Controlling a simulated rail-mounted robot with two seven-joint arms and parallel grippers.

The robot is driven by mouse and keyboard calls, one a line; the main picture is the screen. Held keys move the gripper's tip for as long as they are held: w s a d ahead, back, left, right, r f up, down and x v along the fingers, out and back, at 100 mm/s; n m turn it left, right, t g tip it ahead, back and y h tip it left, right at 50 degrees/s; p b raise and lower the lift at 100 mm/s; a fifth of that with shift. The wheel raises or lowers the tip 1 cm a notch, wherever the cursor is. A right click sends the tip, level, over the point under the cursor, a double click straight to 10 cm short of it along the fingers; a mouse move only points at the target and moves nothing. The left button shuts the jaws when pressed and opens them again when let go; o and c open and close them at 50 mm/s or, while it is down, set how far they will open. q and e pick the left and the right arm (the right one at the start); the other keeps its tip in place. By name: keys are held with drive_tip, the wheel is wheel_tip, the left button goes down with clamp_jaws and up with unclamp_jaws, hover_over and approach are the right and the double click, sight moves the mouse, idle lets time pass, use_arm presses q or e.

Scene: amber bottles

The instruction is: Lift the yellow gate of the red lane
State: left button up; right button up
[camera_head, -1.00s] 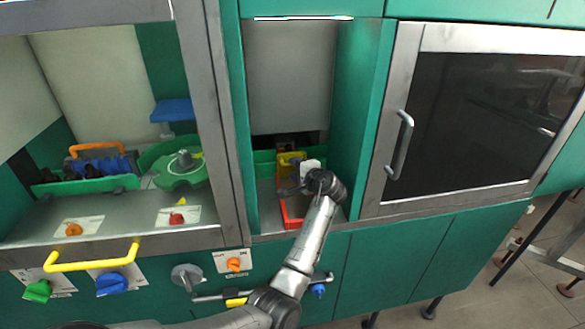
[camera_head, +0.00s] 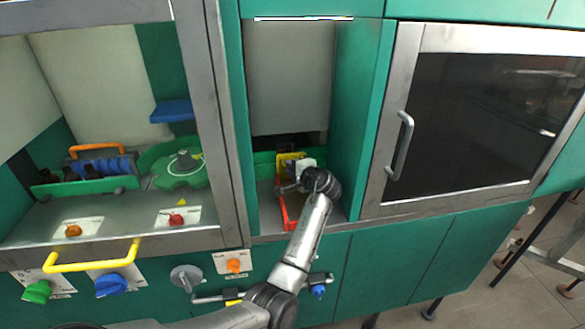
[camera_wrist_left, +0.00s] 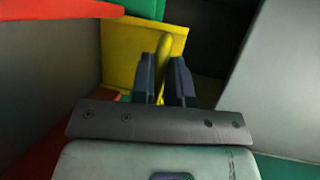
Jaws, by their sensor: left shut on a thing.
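The yellow gate (camera_head: 290,158) stands at the back end of the red lane (camera_head: 290,221), inside the narrow bay. In the left wrist view the gate (camera_wrist_left: 118,55) is an upright yellow plate with a raised yellow grip (camera_wrist_left: 163,52). My left gripper (camera_wrist_left: 165,82) has its two dark fingers on either side of this grip and is shut on it. In the head view my left gripper (camera_head: 287,188) reaches into the bay, and the wrist hides part of the lane and gate. Whether the gate's lower edge is clear of the lane cannot be told. My right gripper is not in view.
Green bay walls (camera_head: 360,120) stand close on both sides, with a grey panel (camera_head: 290,80) above. A closed dark-windowed door with a handle (camera_head: 400,145) is on the right. The left bay holds a green turntable (camera_head: 180,172) and a blue rack with an orange handle (camera_head: 95,148).

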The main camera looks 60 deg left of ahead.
use_arm(q)
clamp_jaws()
wheel_tip(320, 180, up, 18)
drive_tip(key=p, duration=1.4)
drive_tip(key=shift+f+p, duration=0.1)
drive_tip(key=shift+p, duration=0.2)
drive_tip(key=shift+o, duration=1.5)
unclamp_jaws()
drive_tip(key=o, duration=0.4)
drive_tip(key=shift+o, duration=0.2)
drive_tip(key=shift+f, duration=0.1)
drive_tip(key=b+v, duration=0.1)
drive_tip(key=v, duration=1.3)
